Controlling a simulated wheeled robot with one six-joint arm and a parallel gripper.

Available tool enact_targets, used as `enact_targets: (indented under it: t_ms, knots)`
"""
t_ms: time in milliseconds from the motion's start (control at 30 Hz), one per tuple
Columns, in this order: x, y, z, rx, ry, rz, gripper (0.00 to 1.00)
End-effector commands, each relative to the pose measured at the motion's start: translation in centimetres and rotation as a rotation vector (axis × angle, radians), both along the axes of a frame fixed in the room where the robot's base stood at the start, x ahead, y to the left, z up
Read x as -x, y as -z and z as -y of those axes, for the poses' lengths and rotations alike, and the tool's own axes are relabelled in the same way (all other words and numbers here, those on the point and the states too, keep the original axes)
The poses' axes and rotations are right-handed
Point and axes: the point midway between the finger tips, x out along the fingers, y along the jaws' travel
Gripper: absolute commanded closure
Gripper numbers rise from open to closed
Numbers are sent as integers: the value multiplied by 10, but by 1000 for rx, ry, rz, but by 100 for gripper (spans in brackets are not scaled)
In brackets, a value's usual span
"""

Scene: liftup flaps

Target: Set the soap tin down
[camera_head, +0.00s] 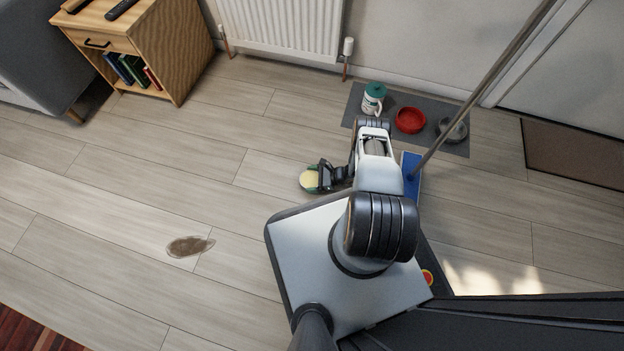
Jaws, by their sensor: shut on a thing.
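The soap tin (310,180) is a small round green tin with a cream-coloured top, left of my arm in the head view. My gripper (323,178) reaches to the left and is shut on the tin's right side. The tin's top faces up towards the camera. The dark fingers cover its right edge. I cannot tell whether the tin's underside touches the floor or is held just above it.
A blue mop head (411,178) with a long grey pole is right of my arm. A grey mat (355,103) holds a teal-topped container, a red bowl (410,120) and a metal bowl (452,129). A brown stain (188,246) marks the otherwise clear floor at left.

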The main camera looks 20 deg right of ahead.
Motion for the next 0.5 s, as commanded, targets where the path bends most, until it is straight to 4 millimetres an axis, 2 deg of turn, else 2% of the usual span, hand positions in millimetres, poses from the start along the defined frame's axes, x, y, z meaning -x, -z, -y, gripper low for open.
enact_targets:
  t_ms: [33, 67, 100, 433, 500]
  knots:
    - [0, 1, 0, -1, 0, 0, 40]
    - [0, 2, 0, 0, 0, -1, 5]
    - [0, 1, 0, 0, 0, -1, 1]
    - [0, -3, 1, 0, 1, 0, 0]
    - [3, -7, 9, 0, 7, 0, 0]
